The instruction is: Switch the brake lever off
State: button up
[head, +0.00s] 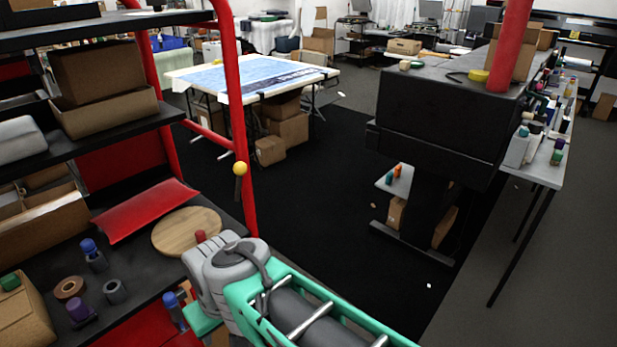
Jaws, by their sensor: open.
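A lever with a yellow ball knob (240,169) and a short dark stem stands against the lower part of the red upright post in the head view; I take it to be the brake lever. The stem hangs below the knob, nearly vertical. My gripper (205,268), at the end of my grey and teal arm, is below and slightly left of the lever, apart from it in the picture. The gripper is open, with no object seen in it. Its fingertips are not clearly visible, and the arm hides part of the shelf edge.
The black shelf at left holds a round wooden board (187,231), a red tray (145,211), a blue-capped item (93,255), a purple-capped item (79,311) and cardboard boxes (105,88). A black machine (440,110) stands at right. The dark floor mat (320,210) between is mostly clear.

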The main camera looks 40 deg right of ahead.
aim_at(240, 168)
jog(key=z, duration=0.1)
jog(key=k, duration=0.65)
jog(key=u, duration=0.85)
jog(key=i, duration=0.95)
jog(key=u, duration=0.35)
